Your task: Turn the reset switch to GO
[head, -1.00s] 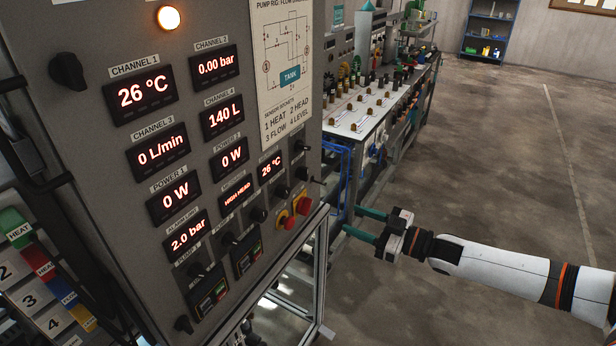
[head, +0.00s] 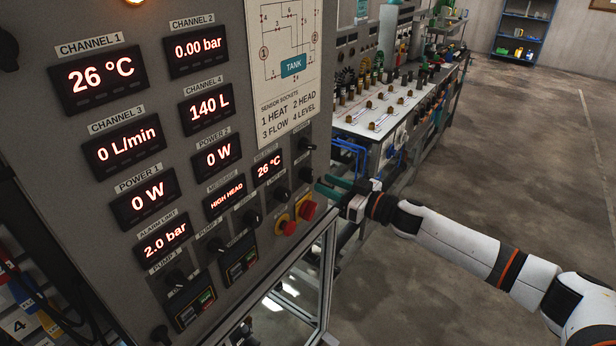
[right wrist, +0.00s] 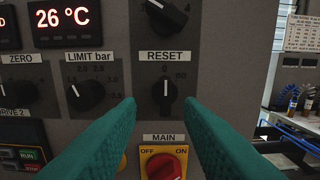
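The RESET switch (right wrist: 164,92) is a black knob on the grey panel in the right wrist view. It has 0 marked above it and GO to its upper right. The knob stands upright, pointing at 0. In the head view it is the small dark knob (head: 305,174) at the panel's right edge. My right gripper (head: 325,186) is just off the panel there. In the right wrist view its teal fingers (right wrist: 160,104) are open, one on each side of the knob, with gaps and nothing between them gripped. My left gripper is not in view.
The red MAIN switch (right wrist: 163,165) on its yellow plate is right below RESET. The LIMIT bar knob (right wrist: 85,94) is to the left and another knob (right wrist: 165,14) above. A bench (head: 385,115) stands behind; open floor (head: 520,170) lies to the right.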

